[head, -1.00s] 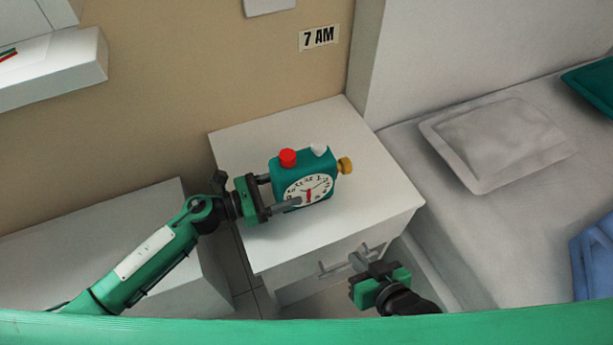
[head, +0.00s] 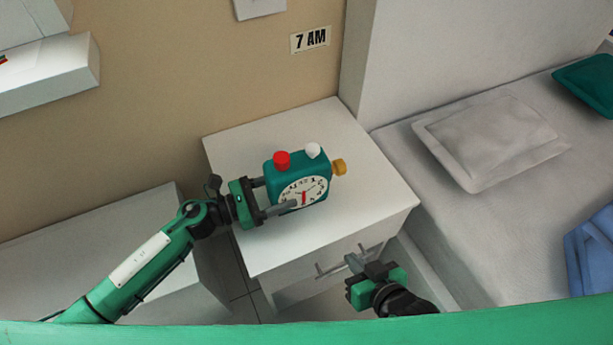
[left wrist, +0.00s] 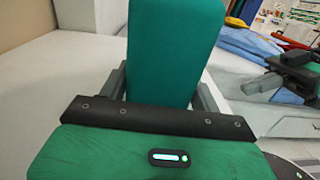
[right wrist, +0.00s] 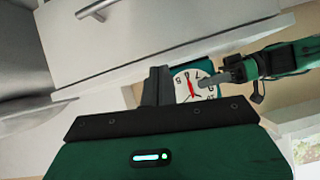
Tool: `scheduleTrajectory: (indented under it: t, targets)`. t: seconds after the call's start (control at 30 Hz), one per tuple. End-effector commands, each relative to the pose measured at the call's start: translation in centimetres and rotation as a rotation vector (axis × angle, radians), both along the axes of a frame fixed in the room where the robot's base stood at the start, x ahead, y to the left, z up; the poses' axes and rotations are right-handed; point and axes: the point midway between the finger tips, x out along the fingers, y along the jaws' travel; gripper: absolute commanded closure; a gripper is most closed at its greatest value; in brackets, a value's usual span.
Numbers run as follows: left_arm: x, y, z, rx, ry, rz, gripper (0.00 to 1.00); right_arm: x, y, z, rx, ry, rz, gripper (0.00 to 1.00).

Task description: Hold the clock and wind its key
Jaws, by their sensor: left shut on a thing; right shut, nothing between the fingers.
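The teal clock (head: 300,180) has a round white face, a red knob and a white knob on top, and a yellow key (head: 339,167) on its right side. It is at the nightstand's top. My left gripper (head: 282,194) is shut on the clock from its left side, one finger across the face. The clock also fills the space between the fingers in the left wrist view (left wrist: 175,50). My right gripper (head: 358,258) is shut and empty, in front of the nightstand and below the clock. In the right wrist view the clock face (right wrist: 187,88) shows past its fingers; the key is hidden there.
The white nightstand (head: 365,180) has a drawer handle (head: 335,264) close to my right gripper. A bed (head: 470,220) with a grey pillow (head: 490,143) stands at the right. A "7 AM" sign (head: 310,39) hangs on the wall. The nightstand top right of the clock is clear.

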Motion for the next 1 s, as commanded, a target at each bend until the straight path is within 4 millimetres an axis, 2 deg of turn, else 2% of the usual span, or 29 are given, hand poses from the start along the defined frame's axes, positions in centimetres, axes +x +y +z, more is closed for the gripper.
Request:
scheduleTrajectory:
  t: [0.03,0.17,0.2,0.33,0.47,0.7,1.0]
  targets:
    - [0.0,0.0,0.0,0.000,0.000,0.001,0.55,0.0,0.0,0.0,0.000,0.000,0.000,0.98]
    - [0.0,0.0,0.0,0.000,0.000,0.001,0.55,0.2,-0.1,-0.1,-0.015,-0.013,0.003,0.72]
    - [0.0,0.0,0.0,0.000,0.000,0.001,0.55,0.4,-0.2,0.0,-0.033,-0.031,0.008,0.69]
    - [0.0,0.0,0.0,0.000,0.000,0.001,0.55,1.6,-1.0,0.2,-0.152,-0.131,0.038,0.69]
    - [0.0,0.0,0.0,0.000,0.000,0.001,0.55,3.2,-2.2,0.7,-0.358,-0.287,0.086,0.69]
    - [0.0,0.0,0.0,0.000,0.000,0.001,0.55,5.8,-4.2,2.0,-0.810,-0.561,0.171,0.69]
    - [0.0,0.0,0.0,0.000,0.000,0.001,0.55,7.6,-5.6,3.7,-1.426,-0.831,0.254,0.69]
